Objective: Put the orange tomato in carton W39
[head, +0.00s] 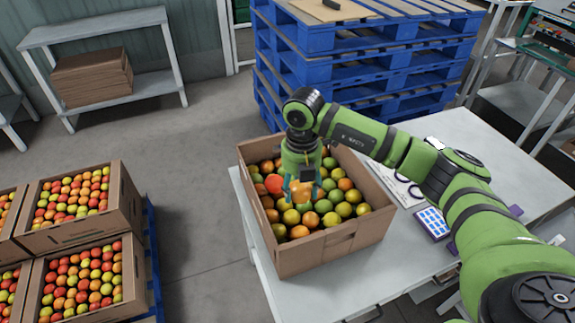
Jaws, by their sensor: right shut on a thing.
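My right gripper (301,194) points down over the open carton (337,239) on the white table. It is shut on an orange tomato (297,188), which shows between its fingers. The carton holds many tomatoes in green, yellow, orange and red. A larger red tomato (274,184) lies just left of the gripper. I cannot tell whether the held tomato is clear of the others below it. No W39 label can be read on any carton. My left gripper is not in view.
Filled tomato cartons (88,241) stand stacked on a blue pallet at the left. Blue pallets (365,70) are piled behind the table. The white table (461,140) holds papers and a blue-and-white pad (432,222) right of the carton. Grey floor lies open between the stacks and table.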

